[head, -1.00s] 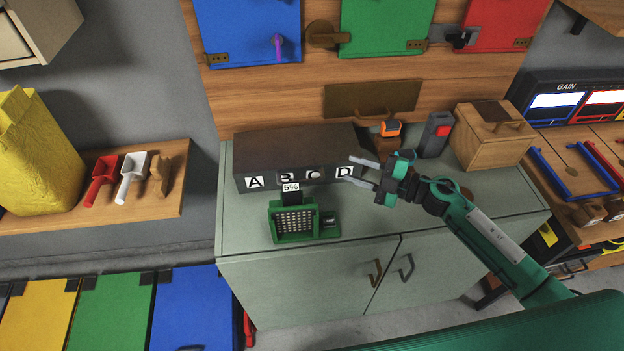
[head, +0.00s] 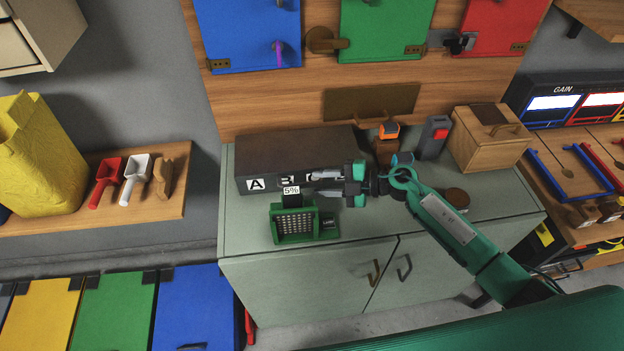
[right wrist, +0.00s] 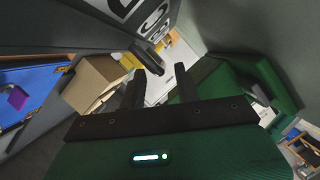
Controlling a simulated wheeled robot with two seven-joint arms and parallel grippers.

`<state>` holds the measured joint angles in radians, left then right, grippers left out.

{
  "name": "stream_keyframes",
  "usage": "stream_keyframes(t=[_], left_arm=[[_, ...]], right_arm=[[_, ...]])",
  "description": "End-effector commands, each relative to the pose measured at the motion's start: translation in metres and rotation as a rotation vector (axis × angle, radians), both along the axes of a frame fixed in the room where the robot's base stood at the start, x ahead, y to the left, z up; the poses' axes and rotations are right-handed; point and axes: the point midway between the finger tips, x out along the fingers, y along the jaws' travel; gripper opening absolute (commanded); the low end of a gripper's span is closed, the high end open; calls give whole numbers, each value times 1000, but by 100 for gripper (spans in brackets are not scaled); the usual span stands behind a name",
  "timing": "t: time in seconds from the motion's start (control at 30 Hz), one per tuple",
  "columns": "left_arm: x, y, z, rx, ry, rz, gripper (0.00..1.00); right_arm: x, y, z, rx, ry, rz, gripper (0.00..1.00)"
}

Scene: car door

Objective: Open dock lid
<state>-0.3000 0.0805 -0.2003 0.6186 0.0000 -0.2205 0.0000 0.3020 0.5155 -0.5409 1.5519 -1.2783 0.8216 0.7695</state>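A long dark box (head: 262,168) with white letter labels on its front and a dark brown top (head: 300,143) sits at the back of the grey-green counter. My right gripper (head: 318,183) is in front of its right part, fingers pointing left, and hides the right-hand labels and the pale round spot between them. A green holder with a grid front (head: 294,224) and a "5%" tag stands before the box. In the right wrist view my right gripper (right wrist: 160,90) has its fingers apart, nothing between them. A dark knob (right wrist: 150,58) juts from the labelled face just beyond the fingertips. My left gripper is not in view.
A wooden box (head: 490,138), a dark grey device with a red button (head: 434,135) and an orange-topped item (head: 388,133) stand at the back right of the counter (head: 250,240). A brown round disc (head: 455,198) lies near my forearm.

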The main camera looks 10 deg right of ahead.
Motion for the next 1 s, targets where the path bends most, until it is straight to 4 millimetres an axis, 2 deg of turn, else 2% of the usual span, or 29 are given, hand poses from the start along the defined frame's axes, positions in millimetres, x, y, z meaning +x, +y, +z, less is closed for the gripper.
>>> stream_keyframes(t=[0.1, 0.23, 0.6, 0.77, 0.8, 1.0], left_arm=[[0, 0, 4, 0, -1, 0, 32], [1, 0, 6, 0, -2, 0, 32], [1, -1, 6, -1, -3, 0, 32], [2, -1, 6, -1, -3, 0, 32], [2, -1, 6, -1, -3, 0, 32], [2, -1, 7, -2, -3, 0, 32]], right_arm=[[5, 17, -2, 2, 0, 0, 33], [9, 27, -5, 1, 0, -1, 33], [10, 31, -7, -1, 0, -1, 33], [10, 31, -7, -1, 0, -1, 3], [10, 31, -8, -1, 0, -1, 0], [10, 31, -8, 0, 1, 0, 0]])
